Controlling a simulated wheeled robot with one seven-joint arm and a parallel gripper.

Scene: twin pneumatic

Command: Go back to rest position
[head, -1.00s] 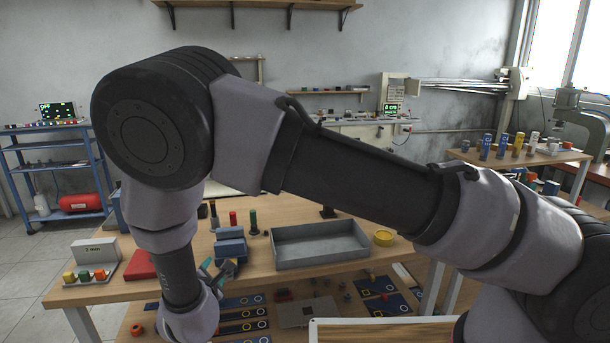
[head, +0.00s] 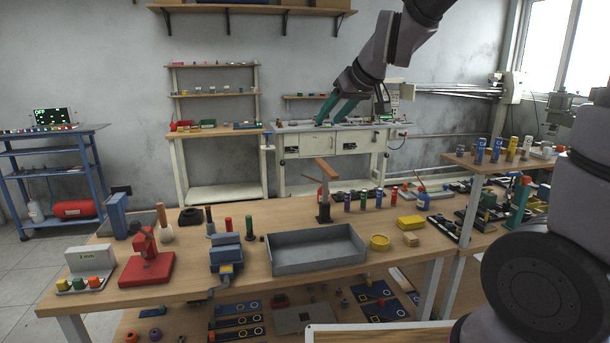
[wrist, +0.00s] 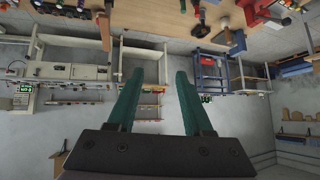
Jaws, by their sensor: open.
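My gripper (head: 335,110) is at the upper middle of the head view, raised well above the workbench in front of the back wall. Its two green fingers are apart with nothing between them. In the wrist view my gripper (wrist: 160,100) also shows spread and empty fingers, with the room appearing upside down behind them. My arm comes down from the top of the head view, and its lower links stand at the right edge. Nothing touches the fingers.
The wooden workbench (head: 190,284) holds a grey tray (head: 320,262), a red press (head: 147,262), a blue vise (head: 227,254) and a wooden-armed stand (head: 324,195). A blue shelf cart (head: 55,168) stands at the left. The air above the bench is clear.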

